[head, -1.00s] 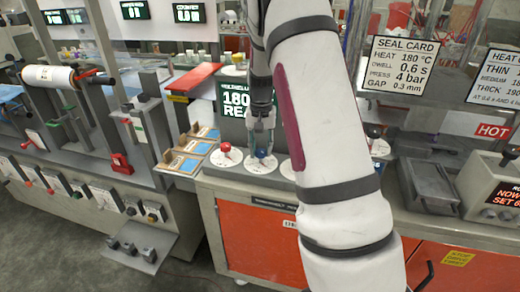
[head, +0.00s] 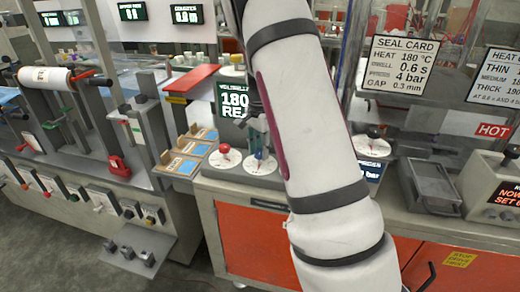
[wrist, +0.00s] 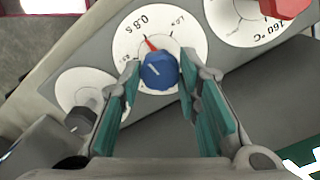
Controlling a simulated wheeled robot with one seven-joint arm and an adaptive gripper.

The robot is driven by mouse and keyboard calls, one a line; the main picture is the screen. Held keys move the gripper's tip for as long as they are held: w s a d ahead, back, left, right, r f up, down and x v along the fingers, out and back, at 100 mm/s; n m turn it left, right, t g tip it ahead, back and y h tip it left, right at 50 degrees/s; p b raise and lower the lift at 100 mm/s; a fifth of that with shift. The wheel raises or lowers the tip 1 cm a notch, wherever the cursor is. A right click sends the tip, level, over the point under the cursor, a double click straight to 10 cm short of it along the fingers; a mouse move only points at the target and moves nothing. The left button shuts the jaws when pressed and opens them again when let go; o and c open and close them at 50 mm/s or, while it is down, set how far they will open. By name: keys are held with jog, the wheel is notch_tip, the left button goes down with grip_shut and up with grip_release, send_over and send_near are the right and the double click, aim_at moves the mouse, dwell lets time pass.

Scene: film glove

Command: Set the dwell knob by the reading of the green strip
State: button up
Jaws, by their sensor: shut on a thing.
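The blue knob (wrist: 158,70) sits on a round white dial (wrist: 198,42) with printed dwell marks; one looks like 0.8 s or 0.6 s, too blurred to be sure. A red pointer beside the knob points up and left in the wrist view. My gripper (wrist: 160,76) is shut on the blue knob, with a green-padded finger on each side. In the head view, my gripper (head: 259,150) is over the blue dial, partly hidden by my arm. I cannot make out which thing is the green strip.
A red knob (head: 225,149) on its dial is just left, and a black knob (head: 374,132) is to the right. A green-lettered screen (head: 233,100) stands behind. A seal card (head: 405,65) lists dwell 0.6 s. Sample trays (head: 186,150) lie left.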

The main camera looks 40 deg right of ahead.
aim_at(260, 152)
jog(key=shift+m, duration=0.4)
jog(key=o, duration=1.1)
jog(key=shift+o, duration=0.2)
notch_tip(260, 152, up, 12)
